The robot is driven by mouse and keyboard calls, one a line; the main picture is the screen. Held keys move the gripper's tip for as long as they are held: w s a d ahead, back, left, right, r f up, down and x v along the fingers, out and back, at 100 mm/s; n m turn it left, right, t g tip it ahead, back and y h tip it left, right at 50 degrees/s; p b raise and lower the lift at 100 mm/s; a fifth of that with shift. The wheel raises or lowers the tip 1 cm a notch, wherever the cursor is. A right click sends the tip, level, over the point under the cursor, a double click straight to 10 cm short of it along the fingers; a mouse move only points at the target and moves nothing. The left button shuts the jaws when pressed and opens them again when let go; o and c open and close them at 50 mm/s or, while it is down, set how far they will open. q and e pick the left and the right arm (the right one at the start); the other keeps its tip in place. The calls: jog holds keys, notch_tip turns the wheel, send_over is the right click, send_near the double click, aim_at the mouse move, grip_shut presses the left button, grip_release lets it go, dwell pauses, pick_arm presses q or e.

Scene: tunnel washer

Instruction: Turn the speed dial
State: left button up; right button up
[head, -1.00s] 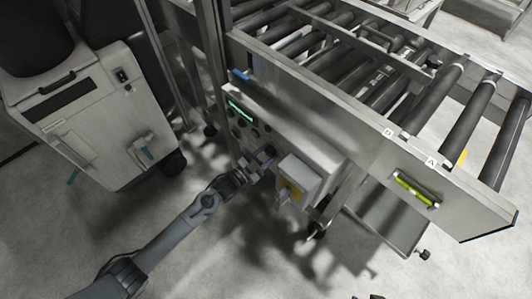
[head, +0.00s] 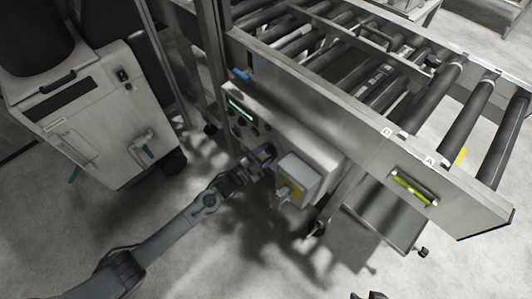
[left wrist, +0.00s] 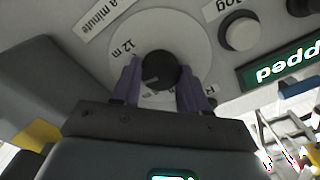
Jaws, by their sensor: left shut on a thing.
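The speed dial (left wrist: 160,69) is a round black knob on a pale disc with printed marks, "12 m" and "a minute" among them. It sits on the control panel (head: 236,128) on the side of the roller conveyor. My left gripper (head: 266,153) reaches the panel from the lower left in the head view. In the left wrist view its two purple fingers (left wrist: 160,84) stand on either side of the dial, shut on it. Dark tips at the bottom edge of the head view may be my right gripper (head: 367,296); too little shows to tell its state.
A grey box with a yellow plate (head: 298,178) juts out right beside my left gripper. A green display (head: 241,108) and a pale button (left wrist: 240,33) are on the panel. A wheeled grey machine (head: 88,118) stands at left. The floor below is clear.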

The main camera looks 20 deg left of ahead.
pick_arm(q)
jog(key=o, duration=1.1)
jog(key=shift+c, duration=0.2)
jog(key=shift+s, duration=0.1)
jog(key=shift+s+a, duration=0.2)
jog(key=p+v, duration=0.3)
jog(key=v, duration=0.7)
jog(key=shift+s, duration=0.1)
